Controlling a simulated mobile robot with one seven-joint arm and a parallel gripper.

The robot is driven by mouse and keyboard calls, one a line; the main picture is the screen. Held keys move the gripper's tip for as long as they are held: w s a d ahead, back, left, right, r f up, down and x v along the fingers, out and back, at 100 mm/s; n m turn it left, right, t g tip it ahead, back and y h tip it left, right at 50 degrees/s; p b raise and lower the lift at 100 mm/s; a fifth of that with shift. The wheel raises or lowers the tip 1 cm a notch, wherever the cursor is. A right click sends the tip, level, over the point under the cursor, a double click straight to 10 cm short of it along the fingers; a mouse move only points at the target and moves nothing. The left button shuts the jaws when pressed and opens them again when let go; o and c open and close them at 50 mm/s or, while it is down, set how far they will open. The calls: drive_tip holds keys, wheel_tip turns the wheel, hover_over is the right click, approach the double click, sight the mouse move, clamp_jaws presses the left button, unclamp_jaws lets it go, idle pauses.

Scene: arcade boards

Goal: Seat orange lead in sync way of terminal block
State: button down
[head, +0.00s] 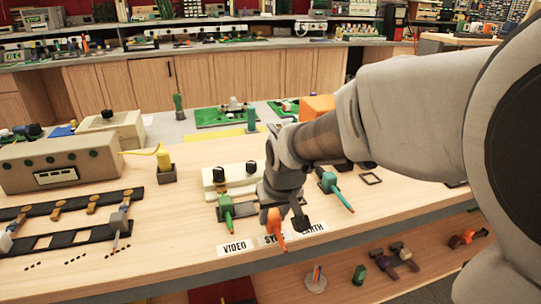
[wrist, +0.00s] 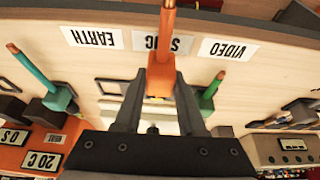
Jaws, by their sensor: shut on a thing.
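My gripper (head: 284,218) is shut on the orange lead (head: 274,222), above the front of the bench near the SYNC label (head: 268,238). In the wrist view the orange lead (wrist: 160,82) sits between the two fingers, its copper end pointing up the picture across the SYNC label (wrist: 163,43). A cream block with black knobs (head: 207,190), perhaps the terminal block, stands behind the gripper, partly hidden. The sync way cannot be made out. A green lead (head: 226,207) stands left of the gripper and a teal lead (head: 337,190) to its right.
The VIDEO label (head: 235,247) and EARTH label (head: 312,229) lie along the bench's front edge. A yellow plug (head: 163,158) in a dark holder and long black strips (head: 62,238) are to the left. A lower shelf (head: 340,285) holds loose parts.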

drive_tip(key=shift+w+a+f+p, duration=0.15)
drive_tip(key=shift+w+a, duration=0.25)
drive_tip(key=shift+w, duration=1.15)
drive_tip(key=shift+w+a+p, duration=0.2)
drive_tip(key=shift+w+a, duration=0.25)
drive_tip(key=shift+w, duration=1.05)
drive_tip(key=shift+w+a+f+p, duration=0.15)
drive_tip(key=shift+w+a, duration=0.25)
drive_tip(key=shift+w, duration=1.15)
drive_tip(key=shift+r, duration=0.1)
drive_tip(key=shift+f+b, duration=0.5)
drive_tip(key=shift+f, duration=0.15)
drive_tip(key=shift+c, duration=2.1)
unclamp_jaws()
drive_tip(key=p+v, duration=0.4)
drive_tip(key=v, duration=1.3)
drive_tip(key=shift+s+r+p, duration=0.15)
drive_tip(key=shift+p, duration=0.15)
